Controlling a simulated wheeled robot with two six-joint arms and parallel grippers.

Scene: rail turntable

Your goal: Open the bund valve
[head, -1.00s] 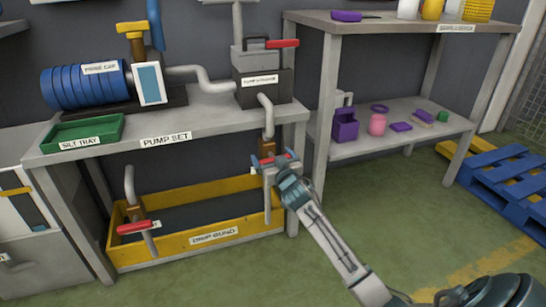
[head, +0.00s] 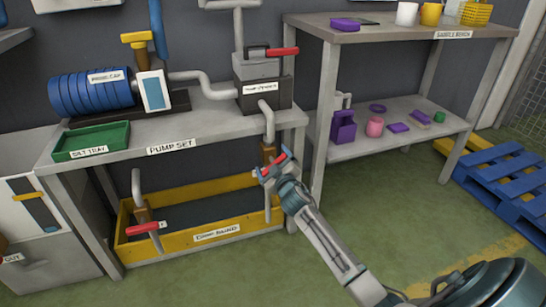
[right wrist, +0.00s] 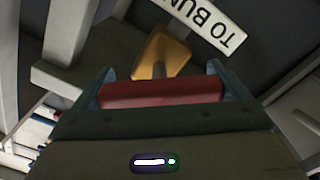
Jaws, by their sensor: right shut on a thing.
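My right gripper (head: 268,171) is shut on a red lever (head: 279,158) at a brass-coloured valve (head: 268,153). The valve sits on the grey pipe (head: 268,120) that comes down in front of the pump bench, above the yellow drip bund (head: 180,249). In the right wrist view the red lever (right wrist: 160,93) lies across between the two fingers of the gripper (right wrist: 162,80). The brass part (right wrist: 160,55) and a white label reading "TO BUN…" (right wrist: 215,22) are just beyond it. The gripper hides part of the valve in the head view. My left gripper is not in view.
Another red-handled valve (head: 143,229) stands at the bund's left end. The pump bench (head: 210,125) carries a green silt tray (head: 92,140) and the pump. A sample bench (head: 375,33) stands to the right, with a blue pallet (head: 510,175) beyond. The green floor in front is clear.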

